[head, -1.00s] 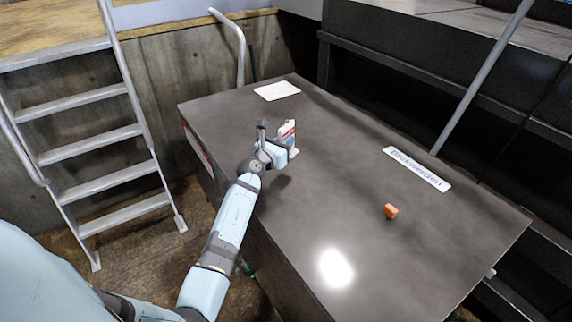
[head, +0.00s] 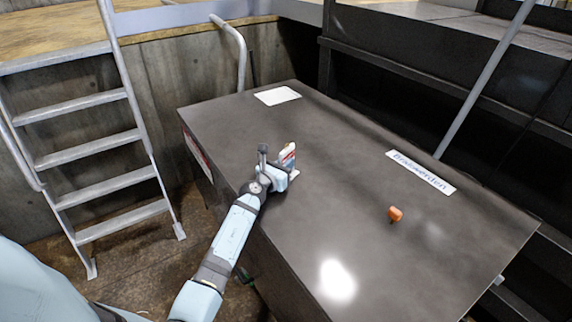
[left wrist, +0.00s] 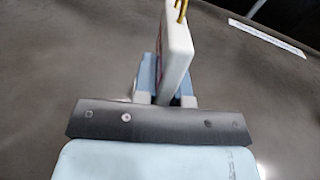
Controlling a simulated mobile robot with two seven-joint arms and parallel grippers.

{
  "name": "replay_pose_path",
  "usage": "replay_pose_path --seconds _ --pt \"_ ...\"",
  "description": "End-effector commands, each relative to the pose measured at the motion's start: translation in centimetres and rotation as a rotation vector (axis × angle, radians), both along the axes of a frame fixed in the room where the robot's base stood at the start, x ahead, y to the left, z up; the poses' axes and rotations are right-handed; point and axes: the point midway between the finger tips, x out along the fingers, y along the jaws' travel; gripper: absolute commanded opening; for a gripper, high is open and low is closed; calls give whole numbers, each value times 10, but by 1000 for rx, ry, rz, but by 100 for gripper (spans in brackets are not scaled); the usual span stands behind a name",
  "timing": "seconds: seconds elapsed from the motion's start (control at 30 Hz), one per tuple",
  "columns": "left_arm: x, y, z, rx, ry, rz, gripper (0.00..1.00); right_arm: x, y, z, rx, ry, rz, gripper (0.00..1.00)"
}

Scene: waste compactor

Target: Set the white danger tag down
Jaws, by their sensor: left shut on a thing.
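The white danger tag (head: 288,153) has a red band on its face and stands upright over the dark cabinet top (head: 350,220). My left gripper (head: 282,174) is shut on its lower part. In the left wrist view the tag (left wrist: 178,55) shows edge-on between the fingers (left wrist: 163,88), with a yellow loop (left wrist: 181,10) at its upper end. The tag's lower end is hidden by the gripper, so I cannot tell whether it touches the surface. My right gripper is not in view.
An orange knob-like object (head: 395,214) is on the cabinet top. A lettered white label (head: 421,172) lies along the far edge and a white sheet (head: 277,95) at the back corner. The surface around the tag is clear. A metal ladder (head: 95,165) stands at left.

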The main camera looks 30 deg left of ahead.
Motion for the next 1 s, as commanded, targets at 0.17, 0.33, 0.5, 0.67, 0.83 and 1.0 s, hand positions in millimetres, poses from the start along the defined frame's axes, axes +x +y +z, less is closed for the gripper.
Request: replay_pose_path --seconds 0.17,0.33,0.5,0.67,0.83,1.0 --pt "0 0 0 0 0 0 38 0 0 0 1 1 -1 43" --pt "0 0 0 0 0 0 38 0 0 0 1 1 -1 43" --pt "-4 0 3 1 2 0 38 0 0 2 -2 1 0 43" --pt "-33 0 3 3 3 0 38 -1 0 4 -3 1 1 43" --pt "-71 0 2 2 3 0 38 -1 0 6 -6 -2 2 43" --pt "-102 0 2 2 2 0 38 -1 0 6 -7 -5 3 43"
